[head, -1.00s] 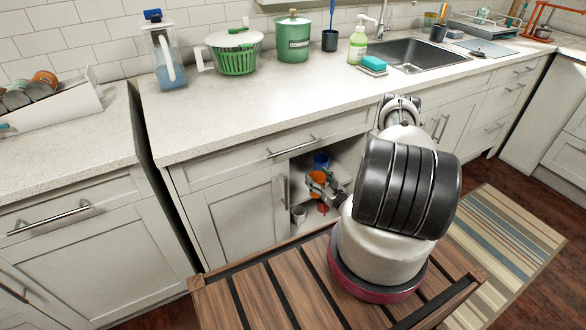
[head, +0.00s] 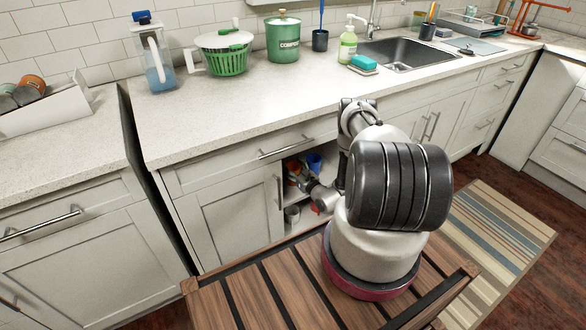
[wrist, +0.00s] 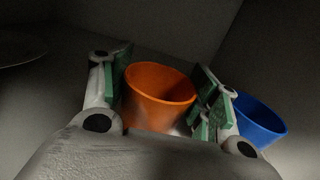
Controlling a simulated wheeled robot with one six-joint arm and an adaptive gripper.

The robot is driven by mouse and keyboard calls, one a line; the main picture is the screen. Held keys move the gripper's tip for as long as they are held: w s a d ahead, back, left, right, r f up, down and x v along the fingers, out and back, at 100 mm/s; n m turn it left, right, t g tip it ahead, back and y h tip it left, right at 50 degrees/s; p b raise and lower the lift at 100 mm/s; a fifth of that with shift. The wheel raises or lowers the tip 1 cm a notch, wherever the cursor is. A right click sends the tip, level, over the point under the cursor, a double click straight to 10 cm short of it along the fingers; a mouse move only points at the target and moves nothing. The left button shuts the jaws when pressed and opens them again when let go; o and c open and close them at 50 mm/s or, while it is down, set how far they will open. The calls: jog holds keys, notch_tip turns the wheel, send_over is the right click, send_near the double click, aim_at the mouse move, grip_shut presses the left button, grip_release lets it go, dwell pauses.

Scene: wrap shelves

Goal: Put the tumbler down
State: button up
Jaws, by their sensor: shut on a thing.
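An orange tumbler (wrist: 160,95) sits between the finger pads of my gripper (wrist: 163,88) in the wrist view, and the gripper is shut on it. In the head view my gripper (head: 301,177) reaches into the open lower cabinet, with the orange tumbler (head: 293,167) at its end. A blue tumbler (wrist: 259,120) stands just right of my right finger; it also shows in the head view (head: 314,162). The underside of the orange tumbler is hidden, so I cannot tell whether it touches the shelf.
The cabinet interior (wrist: 195,35) is dim, with its walls close on the right. A grey cup (head: 292,214) and a red item (head: 315,208) are lower in the cabinet. The countertop (head: 230,105) is above. A round dish-like thing (wrist: 18,50) lies at the left in the wrist view.

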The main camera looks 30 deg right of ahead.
jog(key=o, duration=1.2)
jog(key=shift+f, duration=0.1)
jog(key=s, duration=0.8)
jog(key=s+d, duration=0.1)
jog(key=s, duration=0.3)
